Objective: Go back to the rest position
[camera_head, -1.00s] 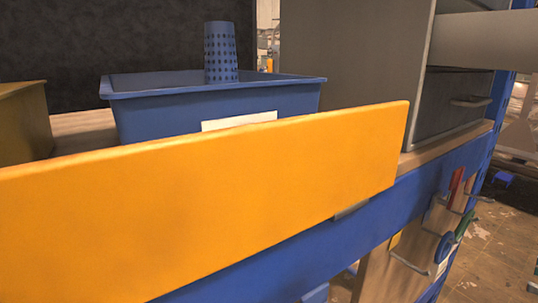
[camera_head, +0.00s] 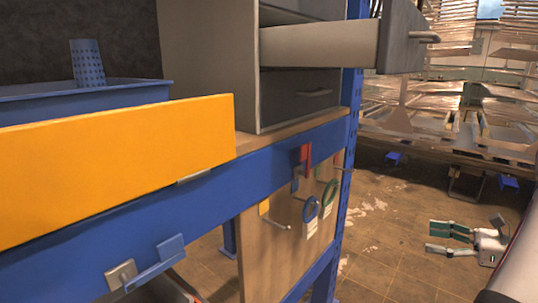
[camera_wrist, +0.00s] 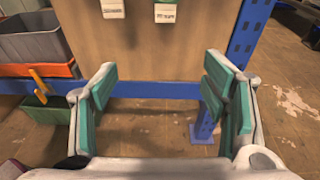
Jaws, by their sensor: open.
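My gripper (camera_wrist: 165,98) is open and empty in the wrist view, its green-padded fingers wide apart. It faces a wooden panel (camera_wrist: 150,45) and a blue crossbar (camera_wrist: 155,90) of the bench frame, with floor visible between the fingers. In the head view my gripper (camera_head: 452,238) shows at the lower right, above the tiled floor and apart from the bench. Whether the fingers touch anything at their outer sides cannot be told, but nothing is between them.
A blue bench edge (camera_head: 225,185) carries a yellow board (camera_head: 110,160) and a blue bin (camera_head: 110,97). A grey cabinet has an open drawer (camera_head: 320,45) jutting right. Tools hang on a wooden panel (camera_head: 270,255). Floor (camera_head: 385,245) is clear right of the bench.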

